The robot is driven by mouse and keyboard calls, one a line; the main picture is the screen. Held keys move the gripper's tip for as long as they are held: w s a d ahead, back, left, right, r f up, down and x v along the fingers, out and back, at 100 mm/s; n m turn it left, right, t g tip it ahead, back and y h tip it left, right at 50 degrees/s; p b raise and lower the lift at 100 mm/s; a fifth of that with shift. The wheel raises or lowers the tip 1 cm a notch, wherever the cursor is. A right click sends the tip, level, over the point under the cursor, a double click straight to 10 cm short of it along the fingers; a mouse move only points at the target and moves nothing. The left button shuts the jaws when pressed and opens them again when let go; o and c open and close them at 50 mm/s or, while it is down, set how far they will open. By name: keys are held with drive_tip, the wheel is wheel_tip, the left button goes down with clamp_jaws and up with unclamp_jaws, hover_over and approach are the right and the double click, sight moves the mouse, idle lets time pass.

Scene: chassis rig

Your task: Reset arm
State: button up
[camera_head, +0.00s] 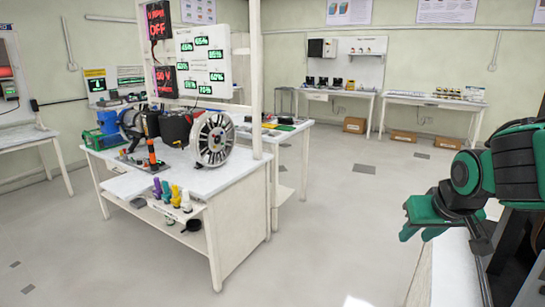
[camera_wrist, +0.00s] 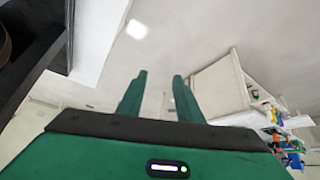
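My arm (camera_head: 470,172), green and black, is folded at the right side of the head view. My gripper (camera_head: 406,220) points left over the edge of a white surface and the open floor. In the wrist view the two green fingers of my gripper (camera_wrist: 158,76) stand apart with a clear gap between them. Nothing is held between the fingers.
A white workbench (camera_head: 240,192) with a spoked wheel (camera_head: 214,139), motor parts and several coloured bottles stands left of centre. A white surface (camera_head: 455,270) lies beneath my arm. The floor (camera_head: 345,205) between them is clear. More tables line the back wall.

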drive_tip(key=s+a+f+g, duration=0.2)
drive_tip(key=s+a+f, duration=0.1)
drive_tip(key=s+f, duration=0.15)
drive_tip(key=s+d+m+g, duration=0.2)
drive_tip(key=s+d, duration=0.3)
drive_tip(key=s, duration=0.4)
drive_tip(key=s+d+f+m+g+y, duration=0.1)
drive_tip(key=s+d+m+g, duration=0.1)
drive_tip(key=s+d, duration=0.4)
drive_tip(key=s+m, duration=0.1)
drive_tip(key=s, duration=0.1)
drive_tip(key=shift+s+f+g, duration=0.15)
drive_tip(key=shift+s+g, duration=0.2)
drive_tip(key=shift+g, duration=0.05)
drive_tip(key=shift+w+f, duration=0.25)
drive_tip(key=shift+w, duration=0.4)
drive_tip(key=shift+d, duration=0.15)
